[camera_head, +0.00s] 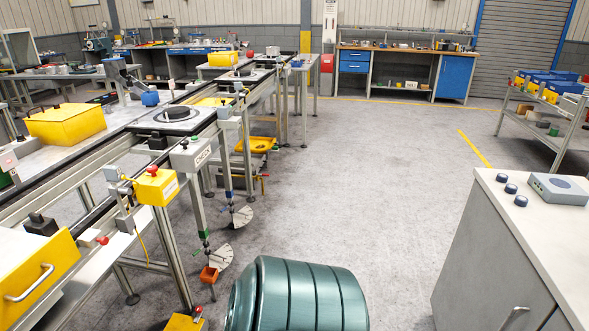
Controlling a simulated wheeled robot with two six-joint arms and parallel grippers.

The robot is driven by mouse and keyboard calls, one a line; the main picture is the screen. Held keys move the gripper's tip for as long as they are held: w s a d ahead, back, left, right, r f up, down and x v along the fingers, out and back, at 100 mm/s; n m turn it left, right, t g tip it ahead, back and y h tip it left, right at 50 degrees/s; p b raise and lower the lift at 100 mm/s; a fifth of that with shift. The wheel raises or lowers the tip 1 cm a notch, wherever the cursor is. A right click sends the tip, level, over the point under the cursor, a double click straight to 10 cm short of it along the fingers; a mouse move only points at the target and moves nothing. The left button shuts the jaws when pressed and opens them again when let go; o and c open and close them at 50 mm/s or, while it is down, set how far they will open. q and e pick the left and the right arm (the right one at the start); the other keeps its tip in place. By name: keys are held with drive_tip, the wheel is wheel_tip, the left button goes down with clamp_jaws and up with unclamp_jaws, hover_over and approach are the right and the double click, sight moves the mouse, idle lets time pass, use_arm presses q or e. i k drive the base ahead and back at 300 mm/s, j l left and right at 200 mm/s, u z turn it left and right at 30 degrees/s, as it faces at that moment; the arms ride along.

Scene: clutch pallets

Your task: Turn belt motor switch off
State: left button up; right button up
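A conveyor line (52,160) with dark belts runs from the lower left to the back centre. On its near side a grey control box (191,155) has a small green knob or button on top and a label too small to read. Closer, a yellow box (156,187) has a red button on top. Which of these, if either, is the belt motor switch I cannot tell, nor whether it is on or off. A pallet with a dark round part (177,113) sits on the conveyor. Neither of my grippers is in view.
A dark green ribbed, rounded object (298,295) fills the bottom centre. A grey cabinet (505,240) with dark round knobs and a small device (557,189) on top stands at right. A shelf rack (545,125) is behind it. The grey floor between is clear.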

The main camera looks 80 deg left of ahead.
sight(151, 169)
drive_tip(key=u, duration=3.65)
